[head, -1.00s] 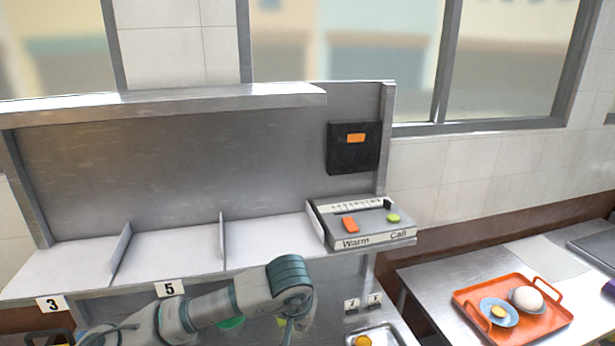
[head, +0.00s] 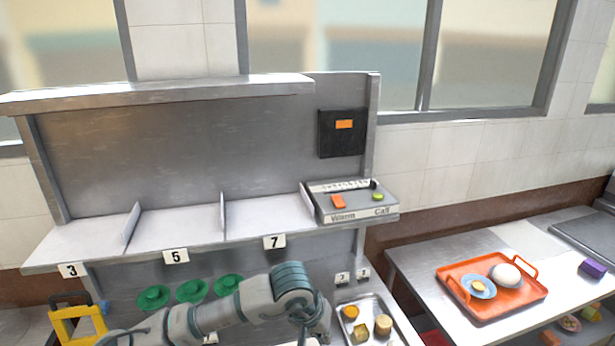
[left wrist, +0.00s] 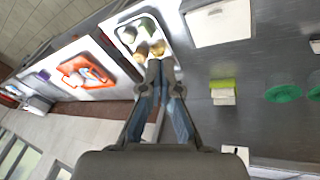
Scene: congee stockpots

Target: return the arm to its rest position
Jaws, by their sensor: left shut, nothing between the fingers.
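My left arm (head: 245,305) comes in from the bottom left of the head view, below the shelf front, and bends down at its right end. In the left wrist view my left gripper (left wrist: 160,68) is shut and empty, its two fingertips together. Its tips overlap the near edge of the metal tray of food (left wrist: 140,38) in that picture; I cannot tell the height gap. In the head view the fingers are not clear at the bottom edge. My right gripper is not in view.
A steel shelf (head: 170,258) with numbered tags spans the left. A control box (head: 352,205) sits at its right end. An orange tray (head: 500,308) is on the right table. A metal tray (head: 402,318) stands right of my arm.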

